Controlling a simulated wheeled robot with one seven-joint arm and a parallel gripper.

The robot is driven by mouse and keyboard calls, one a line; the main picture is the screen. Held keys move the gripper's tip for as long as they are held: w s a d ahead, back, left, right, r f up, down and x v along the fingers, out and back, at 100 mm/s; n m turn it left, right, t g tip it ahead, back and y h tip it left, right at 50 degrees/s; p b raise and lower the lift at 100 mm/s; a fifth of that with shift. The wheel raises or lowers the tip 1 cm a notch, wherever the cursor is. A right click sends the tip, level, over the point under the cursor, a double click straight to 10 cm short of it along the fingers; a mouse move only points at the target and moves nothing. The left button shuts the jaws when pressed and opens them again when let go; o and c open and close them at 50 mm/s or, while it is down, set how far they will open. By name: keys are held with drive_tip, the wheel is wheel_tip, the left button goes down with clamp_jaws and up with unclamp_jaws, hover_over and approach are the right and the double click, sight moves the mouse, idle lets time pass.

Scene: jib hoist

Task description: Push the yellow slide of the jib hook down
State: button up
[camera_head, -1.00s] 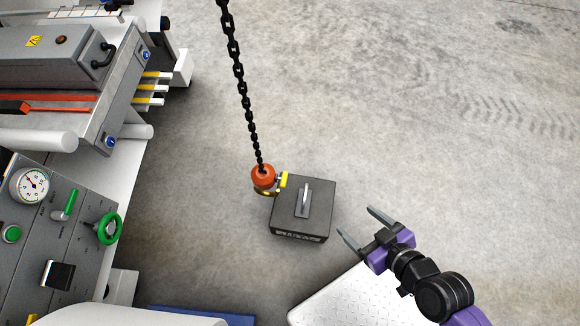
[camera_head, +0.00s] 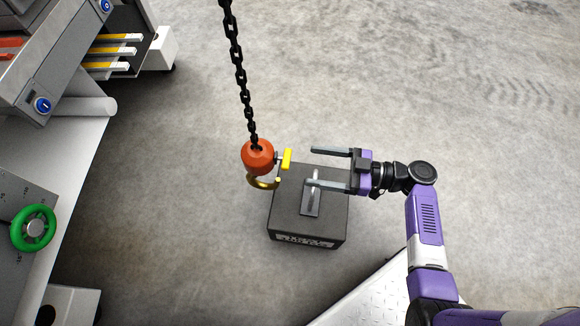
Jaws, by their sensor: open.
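The jib hook hangs on a black chain (camera_head: 240,75). It has an orange ball-shaped body (camera_head: 257,156) and a brass-coloured hook (camera_head: 260,183) below it. The yellow slide (camera_head: 287,159) sits on the right side of the orange body. My gripper (camera_head: 312,166) is open and empty, its two fingers pointing left toward the yellow slide, with a small gap in the picture between them and it. The fingers appear over the far part of a dark block (camera_head: 330,222) with a grey handle on top. One finger partly covers that handle (camera_head: 312,196).
A machine with yellow-topped bars (camera_head: 115,50) stands at the upper left. A panel with a green handwheel (camera_head: 33,229) is at the lower left. A pale tread plate (camera_head: 375,292) lies at the bottom right. The concrete floor at the upper right is clear.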

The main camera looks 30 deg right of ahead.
sight(290, 158)
drive_tip(key=shift+n+y, duration=0.3)
drive_tip(key=x, duration=0.5)
drive_tip(key=b+x, duration=0.1)
drive_tip(key=x, duration=0.1)
drive_tip(key=shift+w+r, duration=0.3)
drive_tip(key=shift+w, duration=0.2)
